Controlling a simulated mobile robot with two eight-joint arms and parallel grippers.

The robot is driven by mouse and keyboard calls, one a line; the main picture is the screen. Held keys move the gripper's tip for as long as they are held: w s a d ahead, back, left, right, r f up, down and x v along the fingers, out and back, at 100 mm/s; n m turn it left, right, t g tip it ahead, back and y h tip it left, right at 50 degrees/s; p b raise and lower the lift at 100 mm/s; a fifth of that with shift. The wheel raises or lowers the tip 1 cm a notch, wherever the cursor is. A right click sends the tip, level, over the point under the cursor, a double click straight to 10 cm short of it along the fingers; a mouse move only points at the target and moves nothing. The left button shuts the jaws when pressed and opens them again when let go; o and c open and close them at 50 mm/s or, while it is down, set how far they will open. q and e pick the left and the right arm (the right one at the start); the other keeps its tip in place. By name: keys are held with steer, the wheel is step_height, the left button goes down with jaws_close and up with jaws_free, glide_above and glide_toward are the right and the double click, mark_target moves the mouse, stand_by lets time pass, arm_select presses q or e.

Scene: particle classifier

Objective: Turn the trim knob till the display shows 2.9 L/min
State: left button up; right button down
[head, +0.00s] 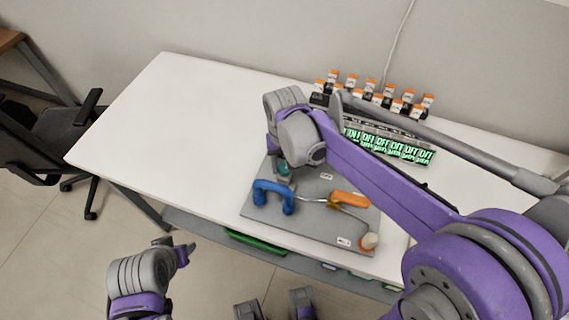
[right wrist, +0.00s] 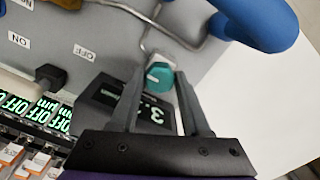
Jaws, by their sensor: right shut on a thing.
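The trim knob is a small teal cylinder (right wrist: 159,75) on a grey panel (head: 320,225); in the head view a bit of its teal (head: 284,169) shows below my right wrist. My right gripper (right wrist: 162,78) is shut on the knob, one finger on each side. Just beside the knob is a dark display (right wrist: 101,93) with pale digits, seen turned round. A 3 can be made out, but a finger covers part of the reading, so I cannot tell the full value. My left gripper (head: 187,250) hangs away from the table at the lower left; its jaw opening is unclear.
A blue curved pipe or handle (head: 273,194) and an orange handle (head: 349,199) stand on the panel near the knob. Behind are green-lit OFF displays (head: 390,146) and several orange-topped small parts (head: 375,84). The table's left side (head: 165,130) is clear.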

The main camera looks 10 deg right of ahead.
mark_target(284, 167)
steer(key=shift+m, duration=0.5)
steer(key=shift+c, duration=1.8)
jaws_free()
step_height(284, 167, up, 11)
steer(key=shift+p, duration=0.45)
steer(key=s+d+f+n+t+p, duration=0.1)
steer(key=s+d+f+t, duration=0.1)
steer(key=s, duration=0.5)
steer(key=s+d+f+n+t+p, duration=0.1)
steer(key=s+d+f+t, duration=0.2)
steer(key=s+d+f, duration=0.2)
steer(key=shift+s+f+n+p, duration=0.25)
steer(key=shift+s+n+p, duration=0.05)
steer(key=shift+s, duration=0.85)
